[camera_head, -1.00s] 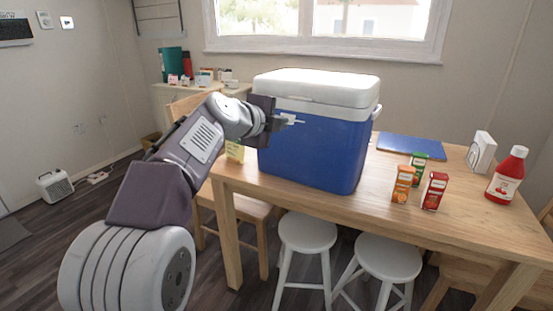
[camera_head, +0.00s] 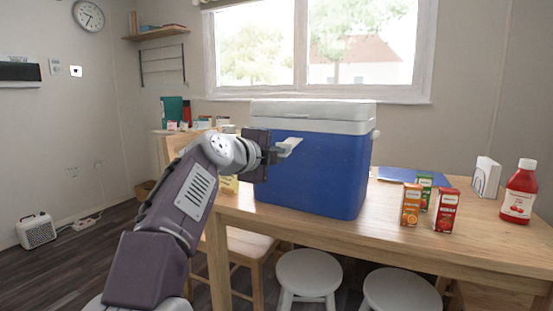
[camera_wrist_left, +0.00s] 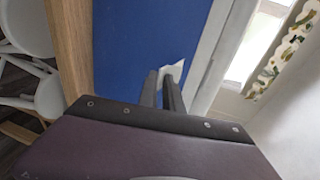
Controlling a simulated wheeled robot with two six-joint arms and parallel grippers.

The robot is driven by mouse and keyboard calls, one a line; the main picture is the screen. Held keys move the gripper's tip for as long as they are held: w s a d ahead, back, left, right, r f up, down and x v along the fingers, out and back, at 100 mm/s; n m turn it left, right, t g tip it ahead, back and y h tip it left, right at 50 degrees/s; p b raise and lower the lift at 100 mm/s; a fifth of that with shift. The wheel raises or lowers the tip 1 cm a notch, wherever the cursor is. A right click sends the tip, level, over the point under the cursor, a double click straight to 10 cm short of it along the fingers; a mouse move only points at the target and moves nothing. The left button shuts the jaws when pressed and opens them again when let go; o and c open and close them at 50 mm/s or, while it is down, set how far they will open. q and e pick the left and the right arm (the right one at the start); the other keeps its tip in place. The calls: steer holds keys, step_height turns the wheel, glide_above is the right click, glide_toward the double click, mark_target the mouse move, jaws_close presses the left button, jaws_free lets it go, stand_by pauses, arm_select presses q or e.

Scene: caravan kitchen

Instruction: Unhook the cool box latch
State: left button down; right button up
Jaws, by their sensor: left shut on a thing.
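The blue cool box (camera_head: 318,170) with its white lid (camera_head: 315,112) stands upright on the wooden table, and the lid looks closed. The white latch (camera_head: 290,145) is on the front face just below the lid. It also shows in the left wrist view (camera_wrist_left: 174,70), rotated in that picture. My left gripper (camera_head: 278,153) is at the latch, with its two dark fingers (camera_wrist_left: 161,88) close together and shut on it. The fingers cover part of the latch, so whether it is still hooked is hard to see. My right gripper is in no view.
Juice cartons (camera_head: 411,204), a red bottle (camera_head: 519,192), a blue mat or board (camera_head: 398,175) and a white holder (camera_head: 486,177) are on the table (camera_head: 300,225) right of the box. White stools (camera_head: 307,272) and a wooden chair (camera_head: 250,245) stand at the front edge.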

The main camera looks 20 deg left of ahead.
arm_select(q)
steer(key=shift+w+f, duration=0.1)
steer(key=shift+f, duration=0.6)
steer(key=c, duration=1.6)
jaws_free()
steer(key=shift+r, duration=0.1)
steer(key=v, duration=0.9)
steer(key=shift+r, duration=0.2)
